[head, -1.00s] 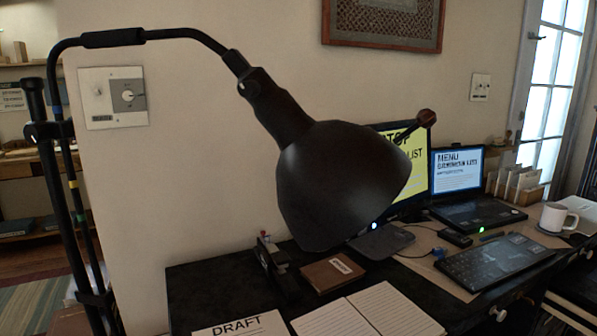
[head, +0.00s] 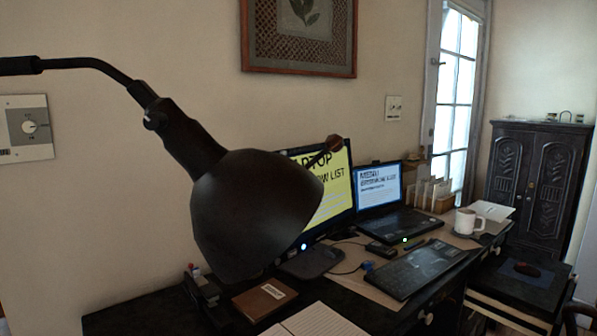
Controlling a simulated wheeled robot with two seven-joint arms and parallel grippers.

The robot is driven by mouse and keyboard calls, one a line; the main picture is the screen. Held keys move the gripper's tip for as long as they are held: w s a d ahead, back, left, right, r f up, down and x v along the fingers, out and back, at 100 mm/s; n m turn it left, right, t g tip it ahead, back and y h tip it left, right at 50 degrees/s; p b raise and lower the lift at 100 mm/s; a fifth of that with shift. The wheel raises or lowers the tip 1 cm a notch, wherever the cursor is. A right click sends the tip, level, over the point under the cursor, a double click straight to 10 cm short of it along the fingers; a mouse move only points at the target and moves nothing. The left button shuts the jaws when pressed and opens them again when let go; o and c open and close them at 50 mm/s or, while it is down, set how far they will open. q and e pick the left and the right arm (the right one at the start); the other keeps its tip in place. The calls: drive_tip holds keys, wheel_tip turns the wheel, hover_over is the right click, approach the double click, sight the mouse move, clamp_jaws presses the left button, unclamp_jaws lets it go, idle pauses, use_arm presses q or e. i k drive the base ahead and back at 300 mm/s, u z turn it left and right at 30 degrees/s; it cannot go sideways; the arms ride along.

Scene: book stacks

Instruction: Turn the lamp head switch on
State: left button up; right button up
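A black lamp head (head: 253,210) hangs over the left part of the desk in the head view, its shade tilted down to the right. A small knob-like switch (head: 155,121) shows at the neck, where the head joins the thin arm (head: 95,63). I cannot see any light coming from the shade. A brown knob on a dark rod (head: 334,143) shows at the shade's right side, in front of the yellow screen; I cannot tell whether it belongs to the lamp. Neither of my grippers is in view.
The dark desk (head: 130,312) holds a laptop (head: 400,222), a keyboard (head: 415,270), a white mug (head: 467,221), a brown notebook (head: 264,299) and an open notepad (head: 315,322). A wall dial plate (head: 27,127) is at left. A dark cabinet (head: 537,180) stands at far right.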

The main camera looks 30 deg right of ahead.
sight(155, 121)
drive_tip(key=u, duration=1.85)
drive_tip(key=i, duration=1.75)
drive_tip(key=z, duration=3.45)
